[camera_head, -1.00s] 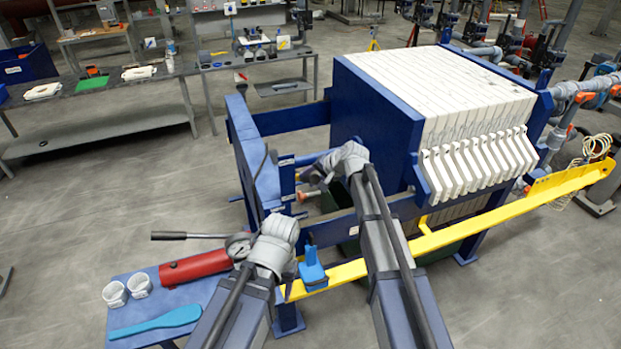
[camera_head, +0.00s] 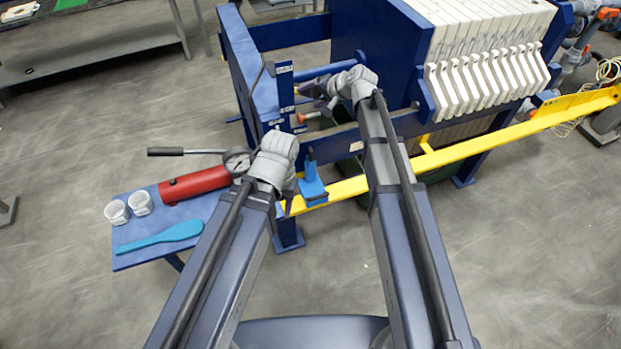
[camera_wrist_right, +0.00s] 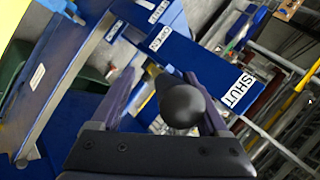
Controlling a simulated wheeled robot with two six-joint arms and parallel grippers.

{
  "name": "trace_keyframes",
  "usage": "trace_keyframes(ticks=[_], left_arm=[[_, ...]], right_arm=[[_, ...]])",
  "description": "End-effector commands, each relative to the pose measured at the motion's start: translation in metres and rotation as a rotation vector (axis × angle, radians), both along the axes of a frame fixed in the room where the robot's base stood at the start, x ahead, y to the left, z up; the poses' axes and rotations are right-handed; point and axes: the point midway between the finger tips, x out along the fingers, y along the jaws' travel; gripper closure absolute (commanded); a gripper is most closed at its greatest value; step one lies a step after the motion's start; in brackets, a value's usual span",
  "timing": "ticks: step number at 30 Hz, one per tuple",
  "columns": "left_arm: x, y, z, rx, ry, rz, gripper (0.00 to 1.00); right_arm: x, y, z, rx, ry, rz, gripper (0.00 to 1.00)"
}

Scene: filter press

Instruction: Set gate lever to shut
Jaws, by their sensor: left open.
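In the right wrist view a dark round knob (camera_wrist_right: 181,104), seen end-on, hides most of the lever behind it. Beyond it is a blue plate with an OPEN label (camera_wrist_right: 160,38) and a SHUT label (camera_wrist_right: 241,91). My right gripper (camera_wrist_right: 165,98) has its fingers apart, one on each side of the knob, with a gap on the left. In the head view my right gripper (camera_head: 314,88) is beside the press's blue end frame; the lever is not clear there. My left gripper (camera_head: 289,203) is open, low by the yellow beam and a blue bracket.
The filter press has white plates (camera_head: 485,75) and a yellow beam (camera_head: 480,137) along its front. A blue side table (camera_head: 135,259) bears a red cylinder (camera_head: 195,184), two white cups and a blue paddle (camera_head: 160,236). Open floor lies left and right.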

Motion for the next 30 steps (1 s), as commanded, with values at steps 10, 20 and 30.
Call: trace_keyframes(ticks=[10,20,30], left_arm=[[0.000,0.000,-0.063,0.000,0.000,0.000,0.50],[0.000,0.000,-0.113,0.000,0.000,0.000,0.50],[0.000,0.000,-0.165,0.000,0.000,0.000,0.50]], right_arm=[[-0.022,-0.007,-0.044,0.037,-0.115,-0.001,0.28],[-0.035,-0.011,-0.076,0.069,-0.218,-0.001,0.28],[-0.044,-0.014,-0.108,0.102,-0.318,-0.001,0.28]])
